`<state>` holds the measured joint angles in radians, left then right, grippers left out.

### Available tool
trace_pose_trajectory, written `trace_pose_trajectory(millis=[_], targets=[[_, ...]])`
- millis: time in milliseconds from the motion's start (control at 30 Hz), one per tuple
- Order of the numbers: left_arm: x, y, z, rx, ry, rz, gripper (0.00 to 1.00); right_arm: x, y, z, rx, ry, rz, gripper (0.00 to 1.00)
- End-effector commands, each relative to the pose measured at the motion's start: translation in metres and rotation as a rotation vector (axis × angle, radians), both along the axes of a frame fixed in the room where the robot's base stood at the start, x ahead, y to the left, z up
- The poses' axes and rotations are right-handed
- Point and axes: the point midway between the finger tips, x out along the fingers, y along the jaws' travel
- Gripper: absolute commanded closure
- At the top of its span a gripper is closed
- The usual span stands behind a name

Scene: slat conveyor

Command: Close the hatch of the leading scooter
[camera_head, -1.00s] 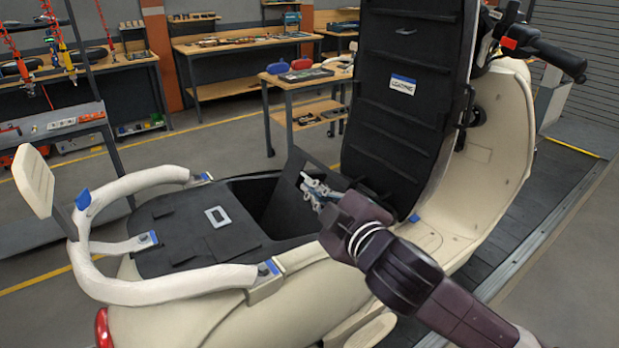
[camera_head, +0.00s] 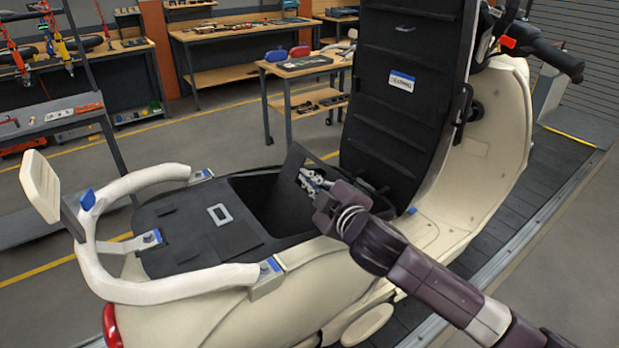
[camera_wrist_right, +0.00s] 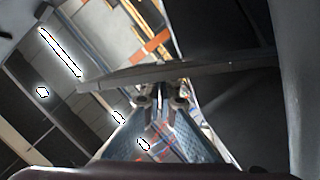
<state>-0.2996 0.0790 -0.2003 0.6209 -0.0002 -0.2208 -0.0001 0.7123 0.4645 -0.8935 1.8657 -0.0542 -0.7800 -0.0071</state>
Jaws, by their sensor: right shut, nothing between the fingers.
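The cream scooter (camera_head: 290,295) stands with its hatch (camera_head: 395,110) raised nearly upright. The hatch's black ribbed underside faces me and carries a white and blue label (camera_head: 401,82). Below it, the dark storage opening (camera_head: 272,200) is uncovered. My right gripper (camera_head: 308,180) is shut and empty over the front part of this opening, left of the hatch's lower end. A dark thin panel (camera_head: 294,160) stands right by the fingertips. In the right wrist view, a dark bar (camera_wrist_right: 215,68) crosses just beyond the shut fingers (camera_wrist_right: 160,102); contact cannot be told. My left gripper is out of view.
A pale grab rail (camera_head: 140,292) curves around the scooter's rear, with a cream backrest pad (camera_head: 40,187) behind it. The handlebar (camera_head: 545,50) is at the upper right. Workbenches (camera_head: 240,42) stand across the floor. The slat conveyor (camera_head: 545,195) runs along the right side.

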Motion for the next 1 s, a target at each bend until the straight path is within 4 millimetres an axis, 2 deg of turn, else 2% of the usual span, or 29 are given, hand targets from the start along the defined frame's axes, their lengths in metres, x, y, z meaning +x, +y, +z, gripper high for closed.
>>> trace_pose_trajectory(millis=[167,500,867,1000], targets=[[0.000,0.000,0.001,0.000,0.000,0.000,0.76,0.001,-0.002,-0.001,0.013,0.011,-0.001,1.00],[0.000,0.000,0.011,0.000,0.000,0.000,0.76,0.016,-0.023,-0.015,0.218,0.147,-0.002,1.00],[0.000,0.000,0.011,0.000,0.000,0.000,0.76,0.016,-0.024,-0.015,0.228,0.152,-0.001,1.00],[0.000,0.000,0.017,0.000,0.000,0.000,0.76,0.017,-0.024,-0.008,0.228,0.150,0.000,1.00]])
